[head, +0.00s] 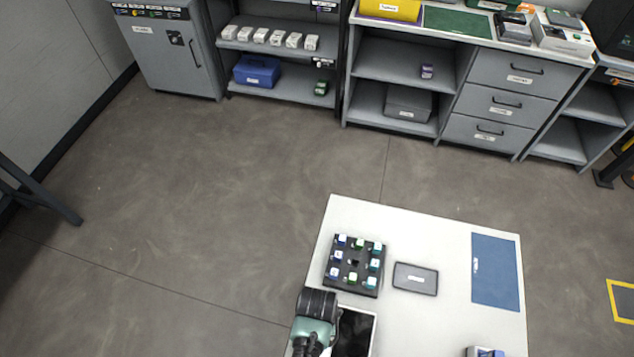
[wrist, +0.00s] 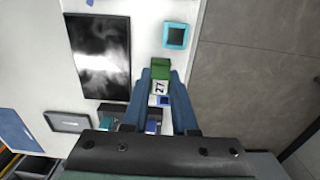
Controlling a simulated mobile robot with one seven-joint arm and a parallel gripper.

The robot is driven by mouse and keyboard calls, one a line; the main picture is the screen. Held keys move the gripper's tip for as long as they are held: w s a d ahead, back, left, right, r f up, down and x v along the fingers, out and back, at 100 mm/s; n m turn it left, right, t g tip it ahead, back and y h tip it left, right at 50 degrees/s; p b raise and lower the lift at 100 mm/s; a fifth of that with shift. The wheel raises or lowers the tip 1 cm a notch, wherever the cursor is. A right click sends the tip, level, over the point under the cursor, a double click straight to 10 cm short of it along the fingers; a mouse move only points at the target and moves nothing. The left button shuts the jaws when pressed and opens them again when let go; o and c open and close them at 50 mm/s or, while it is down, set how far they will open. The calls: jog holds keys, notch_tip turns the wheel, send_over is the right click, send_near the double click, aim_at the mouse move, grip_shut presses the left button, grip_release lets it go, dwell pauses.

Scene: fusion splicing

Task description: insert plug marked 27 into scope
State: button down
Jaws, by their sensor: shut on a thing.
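In the wrist view, my gripper (wrist: 161,80) is shut on a green plug with a white label reading 27 (wrist: 160,70). The plug is held between the two blue fingertips, above the table. A scope (wrist: 98,55) with a dark screen showing a grey-white image lies left of the plug. In the head view, the scope's white frame (head: 374,332) shows beside my arm; my fingers and the plug are hidden there.
A black rack (head: 328,281) with several coloured plugs stands behind the scope. A grey flat case (head: 415,278) and a blue mat (head: 495,270) lie to its right. A blue and white device (head: 485,352) is at the bottom edge. Shelves and drawers stand beyond open floor.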

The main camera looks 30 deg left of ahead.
jog(key=shift+f, duration=0.1)
jog(key=c, duration=0.6)
grip_release()
notch_tip(320, 180, up, 6)
jog(key=p, duration=0.6)
